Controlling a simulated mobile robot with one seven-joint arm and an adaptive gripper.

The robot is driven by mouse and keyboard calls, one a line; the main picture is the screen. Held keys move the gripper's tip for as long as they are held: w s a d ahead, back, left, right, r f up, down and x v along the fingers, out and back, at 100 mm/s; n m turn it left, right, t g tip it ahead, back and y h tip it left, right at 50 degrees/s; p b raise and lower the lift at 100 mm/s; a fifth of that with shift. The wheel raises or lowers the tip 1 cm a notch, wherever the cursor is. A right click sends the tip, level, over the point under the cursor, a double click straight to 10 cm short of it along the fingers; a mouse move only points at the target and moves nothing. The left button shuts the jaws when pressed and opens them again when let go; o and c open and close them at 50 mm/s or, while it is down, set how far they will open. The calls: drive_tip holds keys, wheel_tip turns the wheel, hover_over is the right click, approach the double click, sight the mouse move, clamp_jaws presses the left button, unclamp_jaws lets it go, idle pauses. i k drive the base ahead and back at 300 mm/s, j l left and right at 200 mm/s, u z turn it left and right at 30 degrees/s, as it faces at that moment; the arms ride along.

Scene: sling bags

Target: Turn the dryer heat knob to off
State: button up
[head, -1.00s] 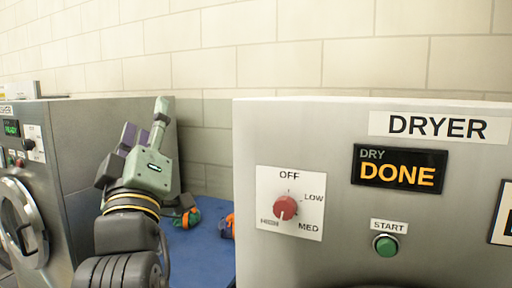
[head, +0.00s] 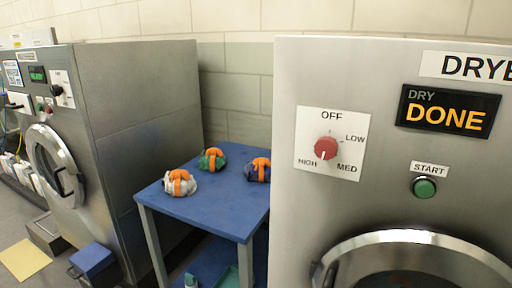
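The dryer heat knob (head: 326,148) is round and red, on a white plate (head: 312,118) on the front of the dryer (head: 288,215). The plate reads OFF at the top, LOW at upper right, MED at lower right and HIGH at lower left. A pale pointer mark on the knob points down and slightly left, on the HIGH side and away from OFF. The dryer display (head: 447,112) reads DRY DONE. My gripper is not in view, so its state does not show. Nothing covers the knob.
A green START button (head: 424,188) sits right of and below the knob, above the round dryer door (head: 410,240). A blue table (head: 215,209) with several orange-strapped bundles stands left of the dryer. A second machine (head: 140,130) stands farther left, with boxes on the floor.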

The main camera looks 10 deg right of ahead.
sight(325, 148)
drive_tip(key=l+u, duration=0.15)
drive_tip(key=u, duration=0.2)
drive_tip(key=k+l+u, duration=0.15)
drive_tip(key=u, duration=0.2)
drive_tip(key=k+l+u, duration=0.1)
drive_tip(key=u, duration=0.25)
drive_tip(key=k+l, duration=0.3)
